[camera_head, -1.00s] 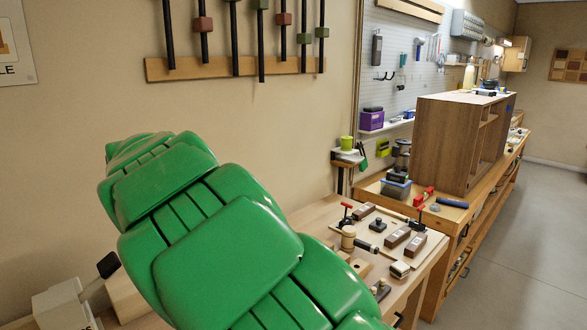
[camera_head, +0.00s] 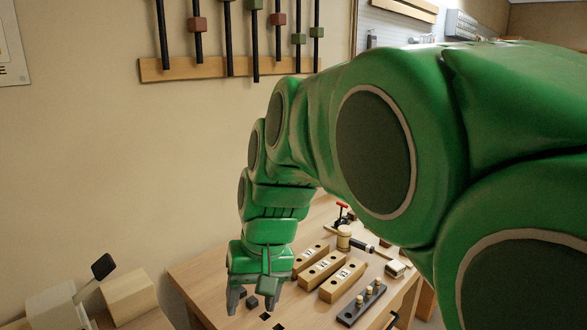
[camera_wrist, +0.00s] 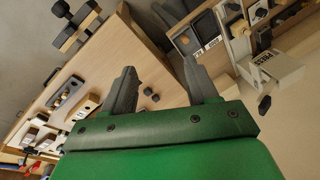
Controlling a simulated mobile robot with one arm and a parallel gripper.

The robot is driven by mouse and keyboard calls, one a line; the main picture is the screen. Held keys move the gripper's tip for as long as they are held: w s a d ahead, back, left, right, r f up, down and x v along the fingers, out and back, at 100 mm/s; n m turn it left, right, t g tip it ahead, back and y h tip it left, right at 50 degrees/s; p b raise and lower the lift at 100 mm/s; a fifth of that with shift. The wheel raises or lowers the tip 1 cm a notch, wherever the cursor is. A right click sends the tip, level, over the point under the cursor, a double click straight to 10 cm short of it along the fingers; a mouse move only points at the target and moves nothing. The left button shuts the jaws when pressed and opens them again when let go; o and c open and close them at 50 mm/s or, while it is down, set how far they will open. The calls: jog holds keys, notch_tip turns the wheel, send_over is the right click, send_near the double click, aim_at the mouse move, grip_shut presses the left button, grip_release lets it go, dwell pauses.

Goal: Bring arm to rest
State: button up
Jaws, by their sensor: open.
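My gripper (camera_head: 254,299) hangs at the end of my green arm over the left part of the wooden workbench (camera_head: 205,285) in the head view. In the wrist view my gripper (camera_wrist: 158,90) shows two grey fingers spread apart with nothing held between them. Small dark pieces lie on the bench near the fingertips, and one dark piece (camera_head: 252,301) shows between the fingers in the head view. I cannot tell how high the gripper is above the bench.
Several wooden blocks with holes (camera_head: 322,270) stand right of my gripper, with a dark peg rack (camera_head: 361,304) in front. A wooden mallet (camera_head: 344,237) lies behind them. A clamp rack (camera_head: 225,66) hangs on the wall. Boxes (camera_head: 133,295) stand at the lower left.

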jog(key=s+d+f+m+g+h, duration=0.1)
jog(key=s+d+f, duration=0.3)
jog(key=s+d, duration=0.5)
jog(key=s+d+f+m+h, duration=0.1)
jog(key=s+d+f+m, duration=0.1)
jog(key=s+d+f, duration=0.3)
jog(key=s+d, duration=0.4)
jog(key=d, duration=0.4)
jog(key=shift+s+m+g, duration=0.3)
jog(key=shift+m+g, duration=0.1)
